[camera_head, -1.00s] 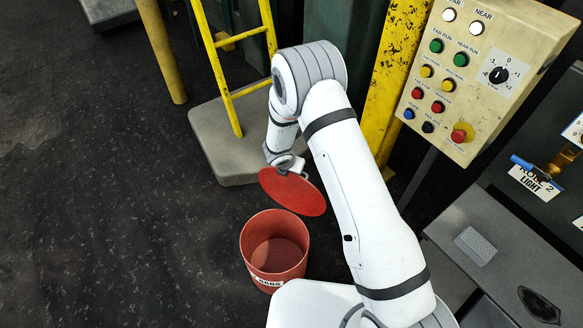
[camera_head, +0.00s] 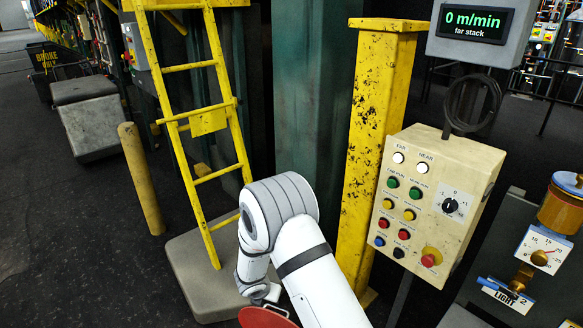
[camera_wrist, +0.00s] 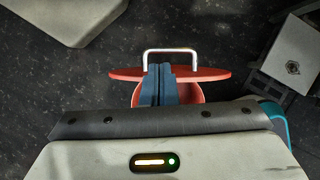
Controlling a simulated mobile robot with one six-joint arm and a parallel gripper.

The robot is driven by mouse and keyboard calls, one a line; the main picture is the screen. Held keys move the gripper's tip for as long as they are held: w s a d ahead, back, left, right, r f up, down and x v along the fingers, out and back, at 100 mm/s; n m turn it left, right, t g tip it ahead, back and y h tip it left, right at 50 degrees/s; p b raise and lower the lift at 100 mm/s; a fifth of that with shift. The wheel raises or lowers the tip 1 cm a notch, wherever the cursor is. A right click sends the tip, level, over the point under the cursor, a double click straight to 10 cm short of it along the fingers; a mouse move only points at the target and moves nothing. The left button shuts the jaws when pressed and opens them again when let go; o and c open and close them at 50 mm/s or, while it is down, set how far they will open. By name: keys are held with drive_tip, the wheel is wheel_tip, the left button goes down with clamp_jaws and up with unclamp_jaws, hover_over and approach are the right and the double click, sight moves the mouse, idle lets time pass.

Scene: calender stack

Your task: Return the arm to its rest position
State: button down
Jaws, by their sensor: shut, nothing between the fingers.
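My arm comes up from the bottom of the head view and bends over. Its wrist end points down, and the fingertips cannot be made out there. In the wrist view my gripper (camera_wrist: 160,84) has its two blue fingers together, shut with nothing between them. A red lid (camera_wrist: 211,75) with a pale U-shaped handle (camera_wrist: 171,51) lies right by the fingers, seen nearly edge-on. A red bin (camera_wrist: 188,93) shows partly behind the fingers. In the head view only the top part of the red lid (camera_head: 262,318) shows at the bottom edge, close to my wrist.
A yellow ladder (camera_head: 207,125) stands on a grey base (camera_head: 195,270), close left of my arm. A yellow post (camera_head: 375,130) and a button panel (camera_head: 430,205) stand at right. A yellow bollard (camera_head: 141,180) is farther left. Dark floor at left is open.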

drive_tip(key=d+r+m+h, duration=0.2)
drive_tip(key=d+r+m, duration=1.1)
drive_tip(key=r, duration=0.6)
drive_tip(key=s+d+r+m+g, duration=0.2)
drive_tip(key=s+d+r+m, duration=0.6)
drive_tip(key=s+d+r, duration=0.2)
drive_tip(key=s+d+r+m+y, duration=0.1)
drive_tip(key=s+r+m, duration=0.2)
drive_tip(key=s+m, duration=0.3)
drive_tip(key=s+d+r+m+y, duration=0.1)
drive_tip(key=s+m, duration=0.4)
drive_tip(key=s, duration=0.5)
drive_tip(key=shift+r+m+y, duration=0.4)
drive_tip(key=shift+r+y, duration=0.3)
drive_tip(key=shift+r, duration=0.2)
drive_tip(key=shift+s, duration=0.15)
